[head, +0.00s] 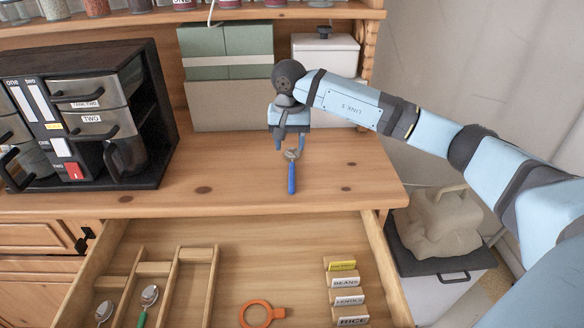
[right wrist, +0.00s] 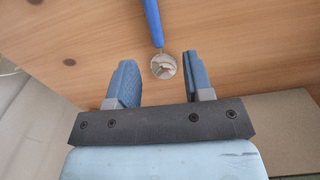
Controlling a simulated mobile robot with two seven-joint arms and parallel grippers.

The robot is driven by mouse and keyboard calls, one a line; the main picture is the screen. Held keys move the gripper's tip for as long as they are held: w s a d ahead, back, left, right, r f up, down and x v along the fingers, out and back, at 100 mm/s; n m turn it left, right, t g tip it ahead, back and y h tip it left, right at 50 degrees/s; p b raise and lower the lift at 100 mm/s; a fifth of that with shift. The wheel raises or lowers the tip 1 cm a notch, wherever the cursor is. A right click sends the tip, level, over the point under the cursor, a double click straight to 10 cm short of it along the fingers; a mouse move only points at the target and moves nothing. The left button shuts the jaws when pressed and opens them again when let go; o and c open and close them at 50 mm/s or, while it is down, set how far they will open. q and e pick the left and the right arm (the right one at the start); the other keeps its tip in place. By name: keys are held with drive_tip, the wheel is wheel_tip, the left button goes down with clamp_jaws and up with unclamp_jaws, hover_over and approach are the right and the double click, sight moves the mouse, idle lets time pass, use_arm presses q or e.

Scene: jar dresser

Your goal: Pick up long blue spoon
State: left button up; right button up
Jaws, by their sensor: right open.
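The long blue spoon (head: 291,176) lies on the wooden dresser top, its blue handle toward the front edge and its metal bowl toward the back. My right gripper (head: 291,146) is open above the bowl end in the head view. In the right wrist view, the spoon's round metal bowl (right wrist: 164,65) shows between and just beyond the tips of the open gripper (right wrist: 163,72), with the blue handle (right wrist: 152,20) running up out of frame. The fingers do not visibly hold the spoon. My left gripper is not in view.
The open drawer (head: 290,250) below holds a divided tray (head: 174,275) with two spoons, an orange ring tool (head: 262,311) and labelled blocks (head: 345,281). A black coffee machine (head: 95,115) stands left. Green boxes (head: 227,55) and a white canister (head: 325,52) stand behind.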

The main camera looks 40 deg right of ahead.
sight(292, 167)
drive_tip(key=shift+f, duration=0.8)
drive_tip(key=f, duration=0.1)
drive_tip(key=f+p, duration=0.1)
drive_tip(key=f, duration=0.2)
drive_tip(key=shift+s+d+p, duration=0.15)
drive_tip(key=shift+s+p, duration=0.15)
drive_tip(key=shift+p, duration=0.05)
drive_tip(key=shift+f, duration=0.65)
clamp_jaws()
